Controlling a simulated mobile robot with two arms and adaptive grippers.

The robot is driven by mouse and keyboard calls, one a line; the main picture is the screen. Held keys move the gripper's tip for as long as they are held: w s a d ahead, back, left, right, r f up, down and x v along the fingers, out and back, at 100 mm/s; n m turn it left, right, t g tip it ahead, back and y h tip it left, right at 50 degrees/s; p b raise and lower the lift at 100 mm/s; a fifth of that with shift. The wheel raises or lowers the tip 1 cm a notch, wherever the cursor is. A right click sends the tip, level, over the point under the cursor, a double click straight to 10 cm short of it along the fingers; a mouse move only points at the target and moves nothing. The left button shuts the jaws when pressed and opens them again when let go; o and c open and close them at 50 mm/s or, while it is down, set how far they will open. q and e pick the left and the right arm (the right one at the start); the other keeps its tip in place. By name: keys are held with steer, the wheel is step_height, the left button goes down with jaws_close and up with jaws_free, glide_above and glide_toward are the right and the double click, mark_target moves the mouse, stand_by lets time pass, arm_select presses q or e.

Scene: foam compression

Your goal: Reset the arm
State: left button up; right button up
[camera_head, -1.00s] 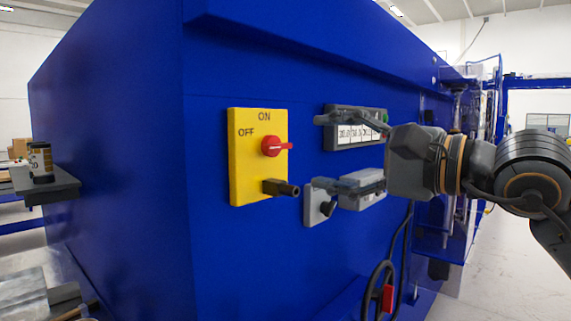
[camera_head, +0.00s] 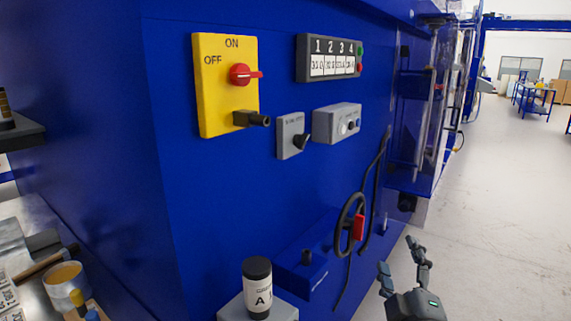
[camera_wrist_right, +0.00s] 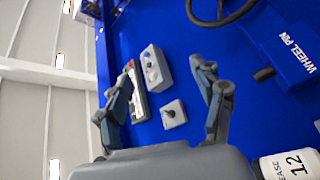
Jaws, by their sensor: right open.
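My right gripper (camera_head: 404,268) is low at the right of the head view, beside the blue machine (camera_head: 230,200). Its fingers are spread apart and nothing is between them. In the right wrist view, the open fingers of the right gripper (camera_wrist_right: 162,105) frame part of the machine's panel, with a grey switch box (camera_wrist_right: 173,114) seen beyond them. The gripper is apart from the panel. My left gripper is not in view.
A dark-capped container (camera_head: 257,288) stands at the front. Floor to the right (camera_head: 500,200) is clear.

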steer(key=s+d+f+m+g, duration=0.1)
steer(key=s+f+m+g, duration=0.15)
steer(key=f, duration=0.45)
steer(key=s+d+f+m+g, duration=0.1)
steer(key=s+f+m+g, duration=0.15)
steer(key=f, duration=0.35)
steer(key=s+a+f+m+g+y, duration=0.2)
steer(key=s+f+m+g, duration=0.2)
steer(key=s+f+g, duration=1.25)
steer(key=s+f+t+p, duration=0.15)
steer(key=s+f, duration=0.25)
steer(key=f, duration=0.9)
steer(key=s+f+t, duration=0.2)
steer(key=s+f, duration=0.2)
steer(key=f, duration=1)
steer(key=s+d+f+g+p, duration=0.1)
steer(key=s+d+f+p, duration=0.1)
steer(key=s+f, duration=1.2)
steer(key=s, duration=0.2)
steer(key=shift+s+d+f, duration=0.3)
steer(key=shift+s, duration=0.1)
